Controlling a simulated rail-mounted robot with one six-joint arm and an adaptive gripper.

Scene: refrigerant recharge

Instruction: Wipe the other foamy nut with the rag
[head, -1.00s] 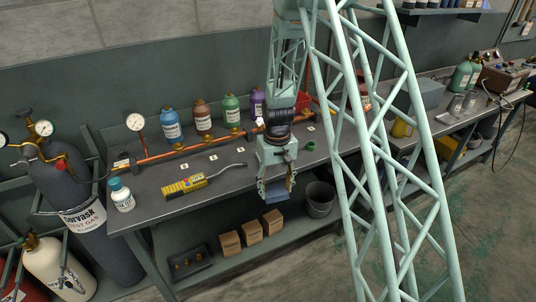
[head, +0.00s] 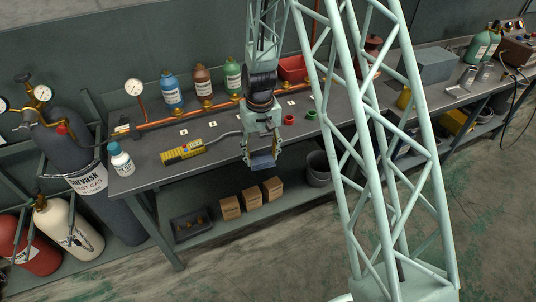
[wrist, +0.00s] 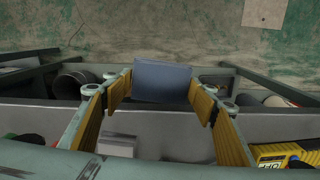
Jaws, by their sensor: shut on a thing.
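My gripper (head: 262,160) is shut on a folded blue-grey rag (head: 264,162), held just off the front edge of the bench. In the wrist view the rag (wrist: 161,80) sits between the yellow-padded fingertips. A copper pipe (head: 160,122) runs along the back of the bench. Brass nuts sit on it below the blue bottle (head: 172,92), the brown bottle (head: 202,82) and the green bottle (head: 233,77). I cannot make out foam on the visible nuts. My arm hides part of the pipe beyond the green bottle.
A yellow leak detector (head: 184,152) with a grey probe lies left of my gripper. A white bottle (head: 121,160) and a gauge (head: 134,88) stand at the left. A bucket (head: 318,168) stands below.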

